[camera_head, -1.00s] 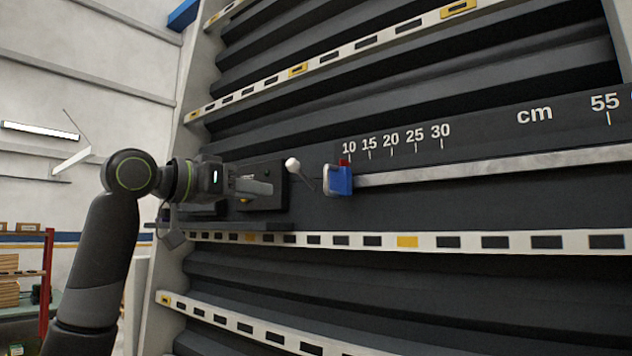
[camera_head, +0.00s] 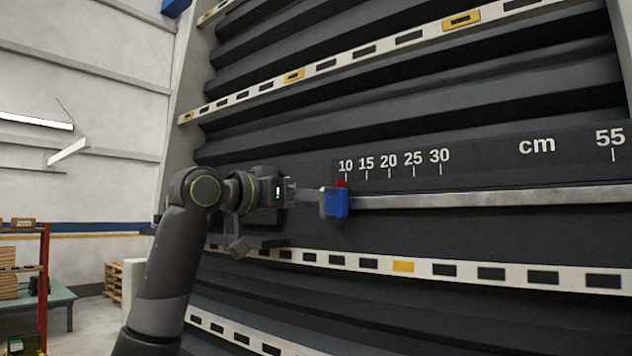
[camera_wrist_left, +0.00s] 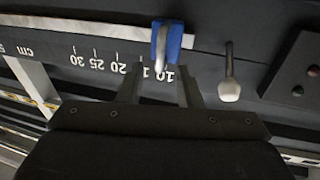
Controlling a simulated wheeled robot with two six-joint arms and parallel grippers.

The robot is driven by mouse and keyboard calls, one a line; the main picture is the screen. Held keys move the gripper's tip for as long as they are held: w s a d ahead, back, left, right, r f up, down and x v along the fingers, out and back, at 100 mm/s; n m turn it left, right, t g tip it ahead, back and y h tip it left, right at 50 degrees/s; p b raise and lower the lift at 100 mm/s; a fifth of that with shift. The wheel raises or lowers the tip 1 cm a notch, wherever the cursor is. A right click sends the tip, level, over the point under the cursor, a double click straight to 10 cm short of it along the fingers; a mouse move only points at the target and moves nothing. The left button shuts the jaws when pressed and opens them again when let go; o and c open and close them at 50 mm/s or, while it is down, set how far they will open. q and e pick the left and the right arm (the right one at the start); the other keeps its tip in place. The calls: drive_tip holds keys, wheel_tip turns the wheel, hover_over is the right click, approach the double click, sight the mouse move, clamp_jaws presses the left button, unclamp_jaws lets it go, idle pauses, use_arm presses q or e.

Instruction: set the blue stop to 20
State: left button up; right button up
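The blue stop (camera_head: 337,204) sits at the left end of the pale rail (camera_head: 480,199), with its red pointer (camera_head: 341,183) at about the 10 mark of the cm scale (camera_head: 400,162). In the left wrist view the blue stop (camera_wrist_left: 175,40) shows upside down with a pale handle (camera_wrist_left: 160,48) toward me. My left gripper (camera_head: 310,199) is at the stop's left side. In the wrist view its fingers (camera_wrist_left: 159,85) are apart, one on each side of the handle's near end; contact cannot be told. My right gripper is not in view.
A lever with a white knob (camera_wrist_left: 229,88) stands beside the stop in the wrist view, close to one finger. A dark box with red and green buttons (camera_wrist_left: 300,75) is farther right there. A slotted white strip (camera_head: 450,269) runs below the rail.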

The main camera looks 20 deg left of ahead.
sight(330, 202)
use_arm(q)
drive_tip(key=p+x, duration=0.1)
drive_tip(key=x, duration=0.2)
drive_tip(key=shift+w+d, duration=0.2)
drive_tip(key=shift+w, duration=0.05)
drive_tip(key=shift+c, duration=0.3)
clamp_jaws()
